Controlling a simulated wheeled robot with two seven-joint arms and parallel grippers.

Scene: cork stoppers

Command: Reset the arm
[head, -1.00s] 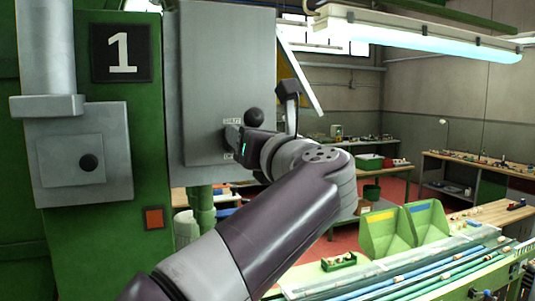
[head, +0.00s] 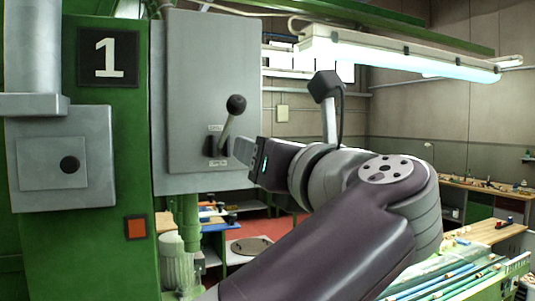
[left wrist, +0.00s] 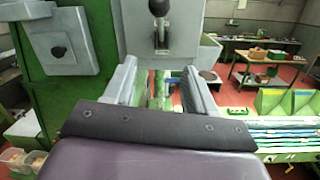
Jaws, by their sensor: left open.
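A lever with a black ball knob (head: 236,103) sticks out of the grey box (head: 212,75) on the green machine, tilted up and to the right. Small labels, too small to read, sit above and below its slot. My left gripper (head: 240,149) is to the right of the lever's base in the head view, its fingers pointing at the box. In the left wrist view my left gripper (left wrist: 161,75) has its fingers spread apart with nothing between them, and the lever knob (left wrist: 159,7) shows beyond and above them. My right gripper is in neither view.
The green machine (head: 108,150) with a "1" plate fills the left. Rods (head: 455,280) lie on a bench at lower right, and green bins (left wrist: 285,103) stand behind them. A lamp (head: 400,52) hangs above. Open floor and workbenches lie farther back.

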